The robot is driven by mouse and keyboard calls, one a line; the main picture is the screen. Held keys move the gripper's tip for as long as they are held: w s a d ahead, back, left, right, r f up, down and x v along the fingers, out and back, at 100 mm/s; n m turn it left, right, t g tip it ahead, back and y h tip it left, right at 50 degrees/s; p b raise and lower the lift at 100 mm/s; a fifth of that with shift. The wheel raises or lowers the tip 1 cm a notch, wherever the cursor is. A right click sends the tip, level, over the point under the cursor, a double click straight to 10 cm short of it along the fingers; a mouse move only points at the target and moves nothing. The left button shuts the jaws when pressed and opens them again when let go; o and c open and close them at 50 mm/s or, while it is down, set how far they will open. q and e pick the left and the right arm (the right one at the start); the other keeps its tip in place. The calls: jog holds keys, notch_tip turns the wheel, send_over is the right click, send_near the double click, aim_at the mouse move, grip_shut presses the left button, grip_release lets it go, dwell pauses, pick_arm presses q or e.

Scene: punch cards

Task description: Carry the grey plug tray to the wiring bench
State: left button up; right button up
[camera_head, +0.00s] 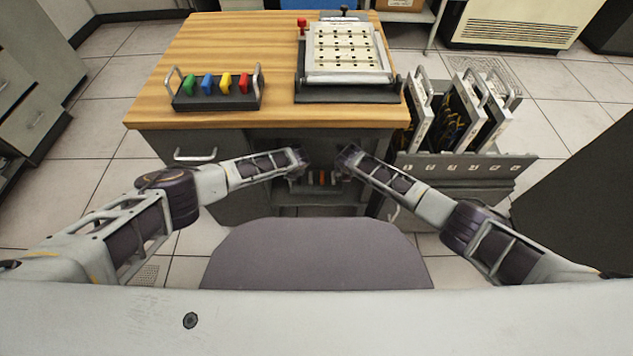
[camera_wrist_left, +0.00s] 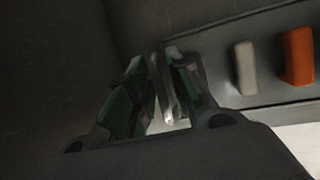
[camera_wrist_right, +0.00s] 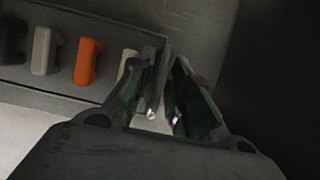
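A grey tray (camera_head: 320,185) with a row of plugs, one of them orange, sits in the dark opening under the wooden bench top (camera_head: 225,55), partly hidden by my arms. My left gripper (camera_head: 302,166) is at its left end and my right gripper (camera_head: 344,163) at its right end. In the left wrist view the fingers (camera_wrist_left: 164,72) close around a thin metal handle beside the tray (camera_wrist_left: 222,42). In the right wrist view the fingers (camera_wrist_right: 160,65) close around the other handle; white, orange and black plugs show in the tray (camera_wrist_right: 60,92). Fingertip contact is dim.
On the bench top stand a dark rack (camera_head: 215,103) with green, blue, yellow and red plugs and a white panel (camera_head: 347,52) on a dark base. A holder (camera_head: 465,165) with upright boards stands right of the bench. A dark seat-like surface (camera_head: 315,255) lies in front.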

pick_arm(q)
grip_shut()
pick_arm(e)
grip_shut()
pick_arm(q)
jog(key=shift+a+r, duration=0.1)
jog(key=shift+r, duration=0.05)
pick_arm(e)
jog(key=shift+r, duration=0.2)
